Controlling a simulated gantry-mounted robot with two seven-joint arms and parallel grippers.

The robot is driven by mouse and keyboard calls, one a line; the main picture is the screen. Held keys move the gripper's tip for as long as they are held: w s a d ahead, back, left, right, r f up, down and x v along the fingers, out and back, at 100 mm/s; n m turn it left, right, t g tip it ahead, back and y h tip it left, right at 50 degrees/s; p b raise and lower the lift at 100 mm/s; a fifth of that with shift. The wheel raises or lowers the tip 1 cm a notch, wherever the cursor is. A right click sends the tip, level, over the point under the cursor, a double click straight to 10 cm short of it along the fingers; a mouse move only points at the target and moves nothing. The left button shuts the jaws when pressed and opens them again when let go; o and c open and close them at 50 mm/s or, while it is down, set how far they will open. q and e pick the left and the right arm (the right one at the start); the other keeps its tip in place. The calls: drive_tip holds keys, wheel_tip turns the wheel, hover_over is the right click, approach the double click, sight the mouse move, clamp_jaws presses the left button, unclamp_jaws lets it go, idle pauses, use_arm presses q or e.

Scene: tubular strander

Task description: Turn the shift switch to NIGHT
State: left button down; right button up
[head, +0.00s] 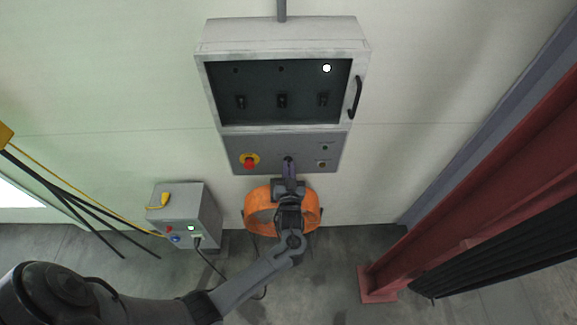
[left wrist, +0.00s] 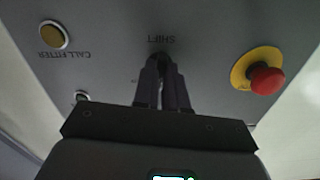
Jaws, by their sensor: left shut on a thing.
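The grey control panel (head: 330,160) is below the dark window of a wall cabinet. In the left wrist view the SHIFT label (left wrist: 161,39) shows upside down on the panel. My left gripper (head: 288,163) reaches up to the panel's middle. In the left wrist view its fingers (left wrist: 163,75) are shut on the shift switch just beside that label. The fingers hide most of the switch, so I cannot tell which way it points. My right gripper is not in view.
A red emergency button (head: 250,162) on a yellow ring is left of my gripper. The CALL FITTER button (left wrist: 54,36) is on the other side. The cabinet (head: 282,38) has a black handle (head: 355,97). An orange ring (head: 262,222) and a grey box (head: 183,212) stand below.

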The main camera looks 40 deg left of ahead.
use_arm(q)
drive_tip(key=shift+m+p, duration=1.55)
drive_tip(key=shift+m, duration=1.95)
drive_tip(key=c, duration=1.2)
unclamp_jaws()
